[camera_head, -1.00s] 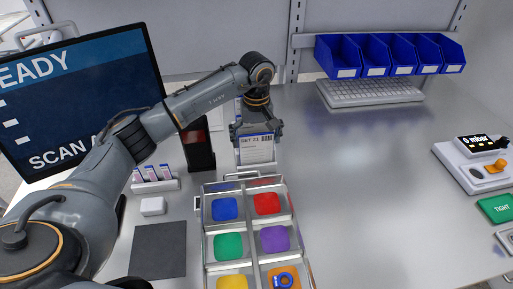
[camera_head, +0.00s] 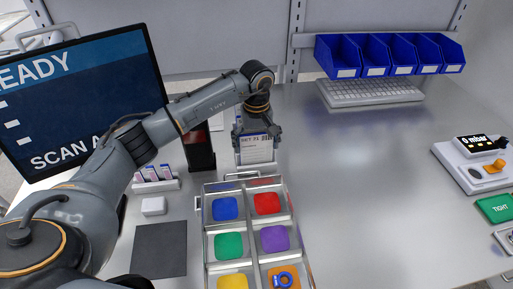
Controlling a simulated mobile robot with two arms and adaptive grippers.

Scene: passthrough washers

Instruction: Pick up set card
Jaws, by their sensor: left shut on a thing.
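The set card (camera_head: 257,150) is a white upright card with printed lines and a dark code at its top edge. It stands just behind the compartment tray. My left gripper (camera_head: 257,134) comes down from above and is shut on the card's upper part, with its fingers at the card's two sides. The card's lower edge is near the tray's back handle; I cannot tell whether it still rests in a holder. My right gripper is not in view.
The metal tray (camera_head: 202,215) holds coloured pads and a blue ring in its compartments. A dark scanner post (camera_head: 199,150) stands close left of the card. A screen (camera_head: 75,95) is at the left. Blue bins (camera_head: 388,55) hang above a keyboard (camera_head: 370,92). The table's middle right is clear.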

